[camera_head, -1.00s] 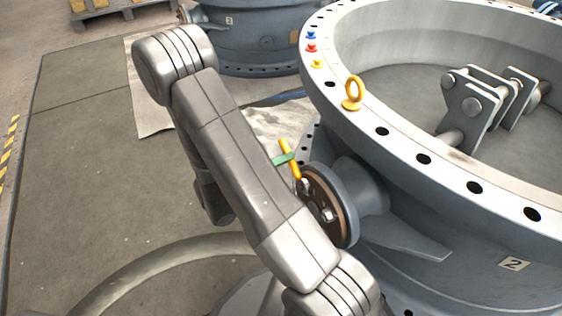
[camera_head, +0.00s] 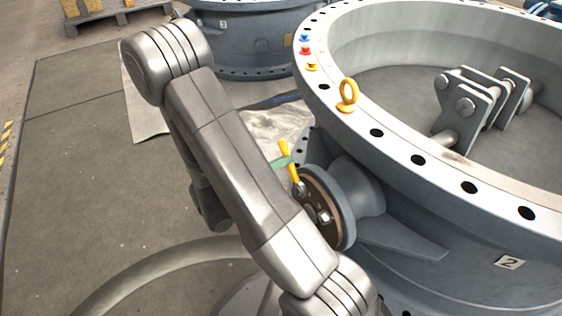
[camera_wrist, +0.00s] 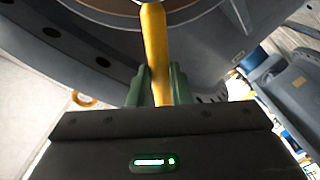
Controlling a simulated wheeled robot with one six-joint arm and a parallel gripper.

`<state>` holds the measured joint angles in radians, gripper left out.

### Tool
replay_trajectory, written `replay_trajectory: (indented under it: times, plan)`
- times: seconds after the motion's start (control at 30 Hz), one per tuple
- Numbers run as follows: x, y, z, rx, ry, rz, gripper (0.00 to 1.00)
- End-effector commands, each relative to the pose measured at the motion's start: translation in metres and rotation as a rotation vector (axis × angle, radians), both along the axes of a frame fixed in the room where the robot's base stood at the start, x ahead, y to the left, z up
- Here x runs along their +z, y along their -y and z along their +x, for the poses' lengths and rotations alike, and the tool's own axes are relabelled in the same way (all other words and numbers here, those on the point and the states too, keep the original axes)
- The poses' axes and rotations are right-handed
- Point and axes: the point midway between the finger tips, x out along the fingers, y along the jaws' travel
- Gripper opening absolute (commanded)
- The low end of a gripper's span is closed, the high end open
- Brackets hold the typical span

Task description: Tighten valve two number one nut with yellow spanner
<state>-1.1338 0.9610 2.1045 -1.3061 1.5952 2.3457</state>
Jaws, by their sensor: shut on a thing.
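Valve two (camera_head: 480,270) is the large grey ring body at right, with a "2" label. A round side flange (camera_head: 322,220) on it carries several bolts and nuts. The yellow spanner (camera_head: 284,150) stands tilted at the flange's upper left, its lower end at or very near the upper nut (camera_head: 300,188). I cannot tell whether it is seated on the nut. My gripper has green fingers (camera_wrist: 158,80) shut on the spanner's yellow handle (camera_wrist: 155,40) in the wrist view. The spanner's working end is out of sight there, and my arm hides part of the gripper in the head view.
A yellow lifting eye (camera_head: 348,95) and blue, red and yellow small pieces (camera_head: 305,50) sit on the valve's top rim. Another valve (camera_head: 240,40) stands behind, with a pallet (camera_head: 115,15) at far left. The floor at left is clear.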

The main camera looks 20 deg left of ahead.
Motion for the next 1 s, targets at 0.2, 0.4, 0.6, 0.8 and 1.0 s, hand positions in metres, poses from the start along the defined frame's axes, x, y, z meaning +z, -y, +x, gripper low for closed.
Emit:
replay_trajectory:
  times: [0.2,0.4,0.6,0.8,1.0]
  plan:
    - [0.0,0.0,0.0,0.0,-0.001,-0.001,0.0]
    - [0.0,-0.005,-0.004,0.003,-0.001,-0.001,0.0]
    - [0.0,-0.011,-0.012,0.002,0.0,-0.001,0.0]
    - [0.0,-0.018,-0.02,0.002,0.0,-0.001,0.0]
    - [0.0,-0.022,-0.026,0.001,-0.001,-0.003,0.0]
